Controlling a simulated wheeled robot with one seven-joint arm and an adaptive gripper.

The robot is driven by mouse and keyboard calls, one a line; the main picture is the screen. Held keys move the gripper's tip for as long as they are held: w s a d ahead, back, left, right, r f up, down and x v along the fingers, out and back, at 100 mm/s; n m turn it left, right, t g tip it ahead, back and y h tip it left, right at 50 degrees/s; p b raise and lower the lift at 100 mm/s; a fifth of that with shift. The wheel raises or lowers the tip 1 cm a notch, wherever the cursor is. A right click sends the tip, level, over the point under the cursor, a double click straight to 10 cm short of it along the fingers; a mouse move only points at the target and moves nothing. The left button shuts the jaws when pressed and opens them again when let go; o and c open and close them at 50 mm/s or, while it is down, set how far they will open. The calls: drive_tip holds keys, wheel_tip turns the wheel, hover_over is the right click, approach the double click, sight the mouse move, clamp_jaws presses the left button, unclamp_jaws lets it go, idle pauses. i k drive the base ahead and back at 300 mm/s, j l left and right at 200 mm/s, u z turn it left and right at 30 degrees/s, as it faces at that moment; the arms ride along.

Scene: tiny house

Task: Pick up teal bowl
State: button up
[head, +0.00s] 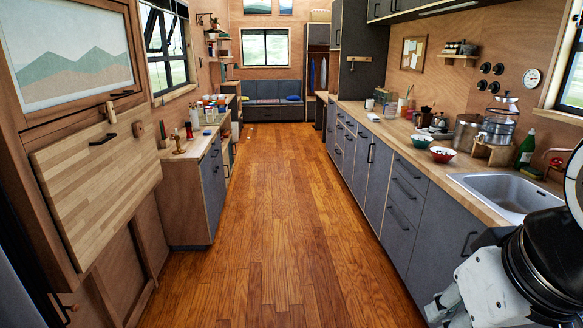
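A small teal bowl (422,143) stands on the right-hand wooden counter, short of the sink and close to the counter's front edge. A red bowl (442,157) stands just nearer to me, beside it. My arm shows in white and black at the lower right corner, in front of the sink. Its fingers are not visible, so my gripper is not in view.
A sink (515,194) is set into the right counter (462,172). Behind the bowls are a metal pot (467,132), a glass dispenser (500,125) and a green bottle (526,148). Grey drawers (403,190) run below. The wooden floor (275,220) between the counters is clear.

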sight(421, 142)
drive_tip(key=i+u, duration=0.1)
drive_tip(key=i, duration=1.75)
drive_tip(key=i+z, duration=0.15)
drive_tip(key=i, duration=0.3)
drive_tip(key=i+j+z, duration=0.2)
drive_tip(key=i, duration=0.2)
drive_tip(key=i+j+z, duration=0.15)
drive_tip(key=i, duration=0.3)
drive_tip(key=i+j+z, duration=0.15)
drive_tip(key=i, duration=0.25)
drive_tip(key=i+j+z, duration=1.05)
drive_tip(key=j+z, duration=0.15)
drive_tip(key=j, duration=0.1)
